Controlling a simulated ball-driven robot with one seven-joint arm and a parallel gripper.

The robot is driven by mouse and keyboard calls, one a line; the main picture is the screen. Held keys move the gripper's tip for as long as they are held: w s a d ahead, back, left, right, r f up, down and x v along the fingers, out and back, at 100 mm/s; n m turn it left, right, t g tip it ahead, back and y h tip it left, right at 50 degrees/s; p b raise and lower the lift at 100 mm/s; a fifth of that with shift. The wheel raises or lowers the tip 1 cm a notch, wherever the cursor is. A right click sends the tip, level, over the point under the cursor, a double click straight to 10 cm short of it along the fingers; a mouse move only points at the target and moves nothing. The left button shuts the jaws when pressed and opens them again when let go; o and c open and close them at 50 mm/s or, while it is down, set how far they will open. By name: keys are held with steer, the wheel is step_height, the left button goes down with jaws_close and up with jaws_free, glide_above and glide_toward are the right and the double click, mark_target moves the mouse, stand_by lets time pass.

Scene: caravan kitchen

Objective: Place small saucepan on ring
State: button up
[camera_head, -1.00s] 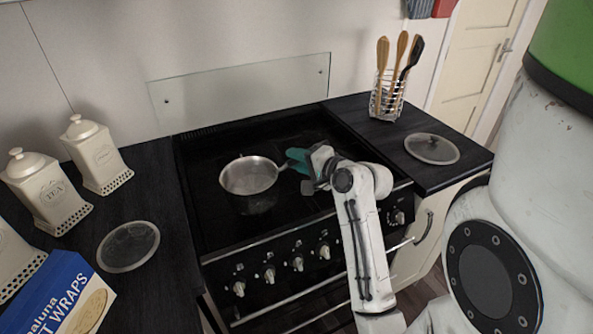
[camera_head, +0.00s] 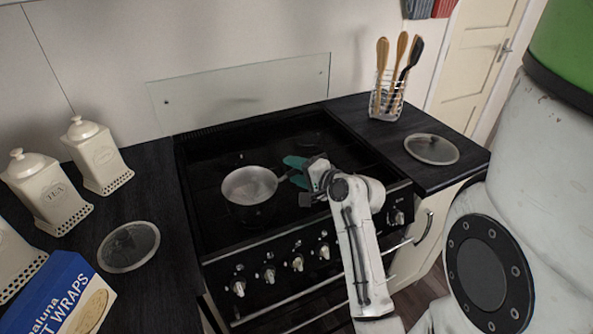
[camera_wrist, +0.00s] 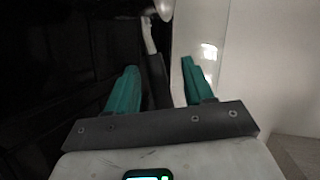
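The small saucepan (camera_head: 249,186) stands upright on the left front part of the black hob (camera_head: 215,230). Its handle points right, toward my gripper (camera_head: 291,171). The gripper's teal fingers are spread apart around the handle's end. In the wrist view, my gripper (camera_wrist: 155,85) is open, and the handle (camera_wrist: 151,45) lies between the fingers, nearer the left one. I cannot tell whether a finger touches it. The rings are hard to make out on the dark hob, and the pan covers what lies under it.
A clear glass splashback (camera_head: 245,92) stands behind the hob. A utensil rack (camera_head: 387,100) and a glass lid (camera_head: 432,149) are on the right counter. Another round lid (camera_head: 128,246), canisters (camera_head: 98,156) and a wraps box (camera_head: 65,300) are on the left. The back of the hob is clear.

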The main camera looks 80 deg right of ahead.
steer(key=b+v, duration=0.1)
steer(key=v, duration=1.1)
